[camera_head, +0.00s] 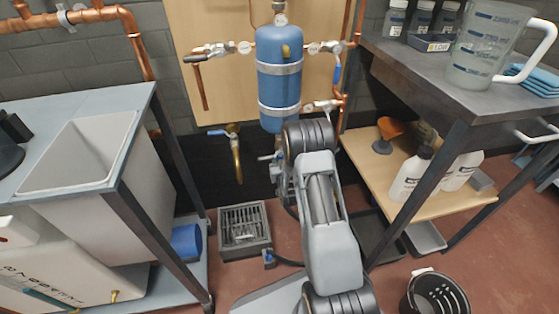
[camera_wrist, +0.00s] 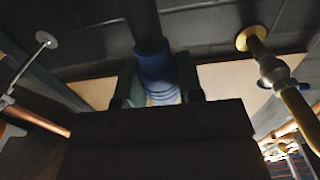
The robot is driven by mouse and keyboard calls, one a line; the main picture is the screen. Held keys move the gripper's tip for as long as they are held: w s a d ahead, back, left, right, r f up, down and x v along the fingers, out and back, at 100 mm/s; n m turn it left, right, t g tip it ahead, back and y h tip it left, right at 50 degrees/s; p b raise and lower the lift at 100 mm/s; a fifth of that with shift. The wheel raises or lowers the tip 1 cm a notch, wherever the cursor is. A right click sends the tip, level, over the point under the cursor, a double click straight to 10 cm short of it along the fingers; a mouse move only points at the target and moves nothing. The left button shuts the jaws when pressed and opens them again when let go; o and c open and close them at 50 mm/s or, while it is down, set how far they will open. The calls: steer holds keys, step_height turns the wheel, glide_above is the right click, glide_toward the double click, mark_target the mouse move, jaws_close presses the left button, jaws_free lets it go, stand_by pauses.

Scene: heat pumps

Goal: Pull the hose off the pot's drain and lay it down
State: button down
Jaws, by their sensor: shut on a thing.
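The pot is a blue cylinder (camera_head: 280,75) with two pale metal bands, on the wooden board in the head view. My arm covers the space under it, so its drain is hidden there. In the wrist view my gripper (camera_wrist: 157,88) has its two dark green fingers shut on the blue collar (camera_wrist: 152,65) of the hose. The dark hose (camera_wrist: 142,20) runs from the collar to the top edge. I cannot tell whether the collar still sits on the drain. In the head view a dark hose length (camera_head: 289,262) with a blue fitting lies by the floor grate.
A brass tap (camera_head: 236,153) hangs left of my arm; brass pipework (camera_wrist: 272,70) is close at right in the wrist view. The floor grate (camera_head: 244,226) lies below. A sink bench (camera_head: 85,122) stands left, a shelved table (camera_head: 440,75) right, a black bucket (camera_head: 435,292) front right.

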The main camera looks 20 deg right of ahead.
steer(key=shift+f+b, duration=1.35)
steer(key=shift+f, duration=0.25)
steer(key=shift+f+b, duration=0.35)
steer(key=shift+f, duration=1.05)
steer(key=s+a+r+n+y+p, duration=0.25)
steer(key=s+a+p, duration=0.35)
steer(key=a, duration=0.6)
steer(key=s+r+p, duration=0.2)
steer(key=r+p, duration=1.6)
steer(key=r, duration=0.2)
steer(key=s+r+p, duration=0.3)
steer(key=r+p, duration=1.5)
steer(key=r, duration=0.2)
steer(key=shift+r+y+p, duration=0.15)
steer(key=shift+y+p, duration=0.15)
steer(key=shift+y, duration=0.15)
steer(key=shift+s, duration=0.2)
